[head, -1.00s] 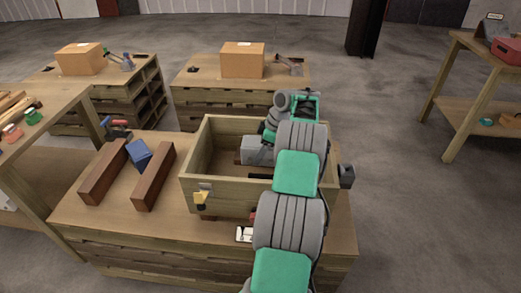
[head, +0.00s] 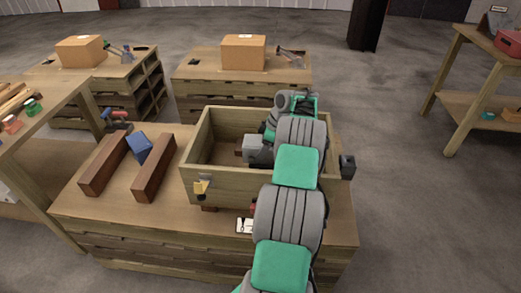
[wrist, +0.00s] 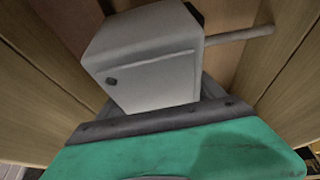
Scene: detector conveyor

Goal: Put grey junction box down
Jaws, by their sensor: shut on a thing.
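The grey junction box (head: 256,149) is inside the open wooden crate (head: 222,182), in its right half. In the wrist view the grey junction box (wrist: 148,62) fills the middle, tilted in the picture, with a dark round spot on its face and a grey rod-like part to its right. My gripper (head: 263,151) is shut on the box, down between the crate walls. Its fingers are mostly hidden by the box and my arm. I cannot tell whether the box touches the crate floor.
The crate stands on a wooden workbench (head: 110,222). Two brown beams (head: 154,167) with a blue block (head: 139,148) between them lie left of the crate. A dark block (head: 347,166) is at the crate's right side. Cardboard boxes (head: 244,52) stand on benches behind.

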